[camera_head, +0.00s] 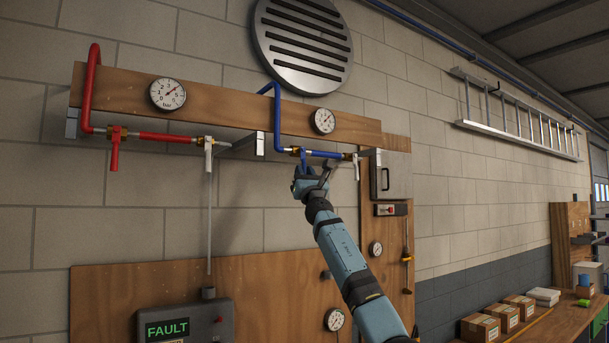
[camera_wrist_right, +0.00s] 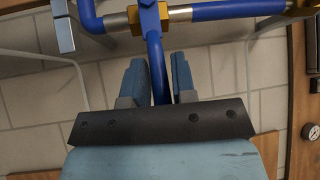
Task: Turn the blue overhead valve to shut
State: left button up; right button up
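The blue overhead valve sits in the blue pipe (camera_head: 278,128) on the wooden board, with a brass body (camera_wrist_right: 180,14). Its blue lever (camera_head: 303,158) hangs down from the body, across the line of the pipe. My right gripper (camera_head: 312,180) is raised just under the valve, partly hiding the lever. In the right wrist view the lever (camera_wrist_right: 156,70) runs down between the two blue fingers, with a gap showing at the right finger. The fingers look open around it; contact at the left finger is hard to judge. My left gripper is not in view.
A red pipe with a red-handled valve (camera_head: 114,155) runs to the left. Gauges (camera_head: 167,94) and a metal bracket (camera_head: 244,146) sit near the pipes. A grey box (camera_head: 390,176) is close on the right. A FAULT panel (camera_head: 186,322) stands below.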

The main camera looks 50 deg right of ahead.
jog(key=shift+o, duration=1.1)
jog(key=shift+a, duration=0.1)
jog(key=shift+s+f, duration=0.3)
jog(key=shift+s, duration=0.05)
jog(key=b+v, duration=0.2)
jog(key=v, duration=1.1)
jog(key=shift+w, duration=0.1)
